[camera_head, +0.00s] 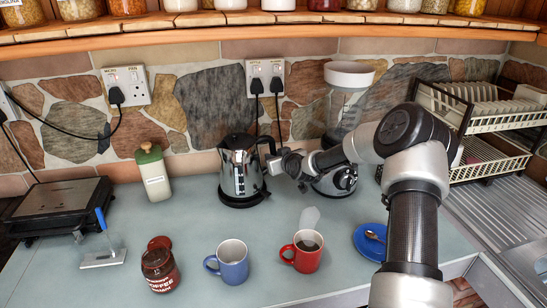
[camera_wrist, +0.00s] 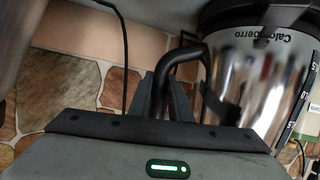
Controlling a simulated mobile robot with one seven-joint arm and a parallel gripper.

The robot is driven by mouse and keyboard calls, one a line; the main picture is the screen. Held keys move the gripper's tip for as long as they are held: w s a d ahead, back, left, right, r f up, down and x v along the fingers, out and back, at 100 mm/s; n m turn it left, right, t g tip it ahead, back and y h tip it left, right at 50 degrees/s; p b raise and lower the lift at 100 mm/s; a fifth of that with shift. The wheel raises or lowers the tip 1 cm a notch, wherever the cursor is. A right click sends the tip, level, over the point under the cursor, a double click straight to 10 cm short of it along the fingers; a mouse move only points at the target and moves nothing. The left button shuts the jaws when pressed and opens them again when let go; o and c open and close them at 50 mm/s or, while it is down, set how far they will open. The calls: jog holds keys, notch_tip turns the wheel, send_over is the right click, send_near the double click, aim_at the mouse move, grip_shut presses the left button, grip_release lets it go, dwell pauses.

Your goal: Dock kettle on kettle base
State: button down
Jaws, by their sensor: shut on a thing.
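The kettle (camera_head: 240,166) is polished steel with a black lid and black handle, and stands roughly upright at the back of the counter. A dark round kettle base (camera_head: 243,200) shows directly under it. I cannot tell whether the kettle is fully seated on it or slightly above. My gripper (camera_head: 274,164) comes in from the right and is shut on the kettle's handle. In the wrist view my gripper's fingers (camera_wrist: 172,98) close around the black handle (camera_wrist: 182,62), with the steel kettle body (camera_wrist: 258,80) to the right. The fingertips are partly hidden.
A green-topped bottle (camera_head: 153,175) stands left. A blue mug (camera_head: 232,263), a red mug (camera_head: 302,254) and a coffee jar (camera_head: 160,267) stand in front. A shelf overhangs the back.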

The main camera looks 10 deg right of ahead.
jog(key=shift+w+f+b, duration=0.1)
jog(key=shift+f+b, duration=0.25)
jog(key=shift+b, duration=0.25)
jog(key=c, duration=1.9)
grip_release()
jog(key=shift+s+f, duration=0.2)
jog(key=shift+f, duration=0.1)
jog(key=shift+p+v, duration=1.1)
jog(key=shift+v, duration=4.4)
jog(key=shift+r, duration=0.15)
jog(key=s+a+r+m+g+p, duration=0.1)
jog(key=s+r, duration=0.5)
jog(key=s, duration=0.7)
jog(key=s+a+r+m+g+h, duration=0.1)
jog(key=s+a+r+g, duration=0.2)
jog(key=s+r, duration=0.4)
jog(key=s+a+r+m+g+h+p, duration=0.1)
jog(key=s+a+r+g, duration=0.2)
jog(key=s, duration=1.8)
notch_tip(320, 180, up, 4)
jog(key=shift+s+g+p, duration=0.2)
jog(key=shift+g+p, duration=0.1)
jog(key=shift+g, duration=0.1)
